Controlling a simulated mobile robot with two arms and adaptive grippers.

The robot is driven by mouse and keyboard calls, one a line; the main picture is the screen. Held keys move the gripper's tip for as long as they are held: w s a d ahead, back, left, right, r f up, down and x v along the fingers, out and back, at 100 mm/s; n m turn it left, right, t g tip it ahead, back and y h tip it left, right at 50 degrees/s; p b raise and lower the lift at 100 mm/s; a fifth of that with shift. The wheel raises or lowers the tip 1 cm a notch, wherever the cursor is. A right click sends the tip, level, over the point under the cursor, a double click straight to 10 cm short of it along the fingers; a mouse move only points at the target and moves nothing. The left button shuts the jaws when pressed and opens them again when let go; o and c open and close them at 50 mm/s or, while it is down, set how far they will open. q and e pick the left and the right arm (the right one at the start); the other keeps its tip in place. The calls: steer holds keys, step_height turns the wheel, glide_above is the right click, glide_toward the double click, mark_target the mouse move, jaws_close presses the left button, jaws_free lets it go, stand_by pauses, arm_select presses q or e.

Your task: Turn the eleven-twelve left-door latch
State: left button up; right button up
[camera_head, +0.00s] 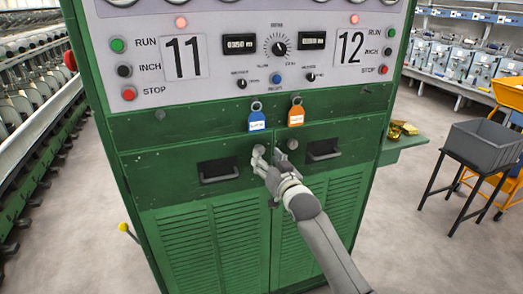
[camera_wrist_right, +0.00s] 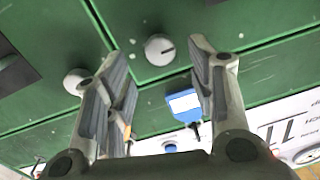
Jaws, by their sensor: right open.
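The eleven-twelve cabinet (camera_head: 205,230) is green, with two louvred doors below its control panel. The left-door latch (camera_wrist_right: 159,49) is a round grey knob with a dark line on its face. In the wrist view it shows between and just beyond my right gripper's fingertips, apart from both. My right gripper (camera_head: 268,155) is open and empty in front of the doors' upper inner corners, and its fingers partly cover the left latch in the head view. The right-door latch (camera_head: 292,144) is a similar knob, also in the wrist view (camera_wrist_right: 75,80) beside the other finger. My left gripper is not in view.
A blue tag (camera_head: 256,121) and an orange tag (camera_head: 296,116) hang just above the latches. Recessed handles (camera_head: 218,178) sit on the doors. A grey bin on a black stand (camera_head: 485,143) is at the right. Spinning machines line the left. The floor in front is clear.

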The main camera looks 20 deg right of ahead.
mark_target(261, 151)
steer(key=shift+w+a+p, duration=0.2)
steer(key=shift+w+p, duration=0.2)
steer(key=shift+w, duration=1.95)
steer(key=shift+c, duration=0.4)
jaws_close()
